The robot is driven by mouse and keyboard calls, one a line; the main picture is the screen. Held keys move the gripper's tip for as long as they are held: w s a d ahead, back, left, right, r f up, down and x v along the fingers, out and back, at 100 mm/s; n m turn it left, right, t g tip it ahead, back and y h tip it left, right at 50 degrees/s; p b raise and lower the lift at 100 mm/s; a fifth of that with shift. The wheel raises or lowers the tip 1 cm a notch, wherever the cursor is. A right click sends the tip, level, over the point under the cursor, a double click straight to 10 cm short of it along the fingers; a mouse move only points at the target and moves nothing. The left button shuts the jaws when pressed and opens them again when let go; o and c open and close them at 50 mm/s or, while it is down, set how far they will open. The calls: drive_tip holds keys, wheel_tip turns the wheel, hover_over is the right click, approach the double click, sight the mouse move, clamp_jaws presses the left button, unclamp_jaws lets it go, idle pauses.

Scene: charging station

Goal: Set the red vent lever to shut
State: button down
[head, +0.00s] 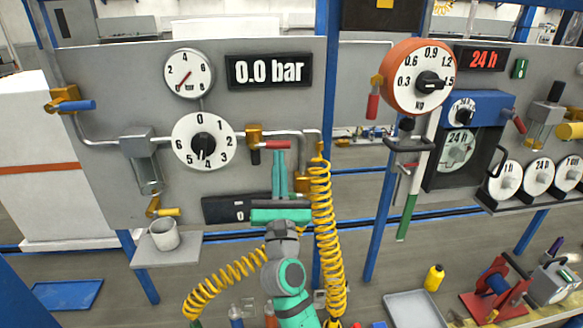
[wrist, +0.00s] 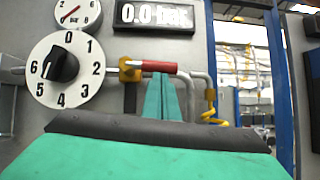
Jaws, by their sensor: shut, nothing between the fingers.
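The red vent lever (head: 272,145) lies roughly level, pointing right from a brass valve (head: 254,138) on the pipe of the grey panel. In the wrist view the lever (wrist: 158,66) runs right from the brass valve (wrist: 130,68), nearly in line with the pipe. My gripper (head: 280,154) is shut and empty, its fingers pointing up at the lever's outer half. In the wrist view my gripper's fingertips (wrist: 167,77) overlap the underside of the lever near its right end. I cannot tell whether they touch it.
A round numbered dial (head: 202,142) sits left of the valve, with a pressure gauge (head: 188,73) and a 0.0 bar display (head: 269,71) above. A yellow coiled hose (head: 320,200) hangs close right of my gripper. A blue post (head: 325,60) stands behind it.

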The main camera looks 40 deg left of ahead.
drive_tip(key=shift+w+d+r, duration=0.1)
drive_tip(key=shift+w+r, duration=0.05)
drive_tip(key=shift+r, duration=0.05)
idle(0.5)
drive_tip(key=w+f+v, duration=0.1)
drive_tip(key=f+v, duration=0.1)
drive_tip(key=v, duration=1.1)
drive_tip(key=shift+w+a, duration=0.25)
drive_tip(key=shift+a, duration=0.15)
drive_tip(key=shift+d+f, duration=0.1)
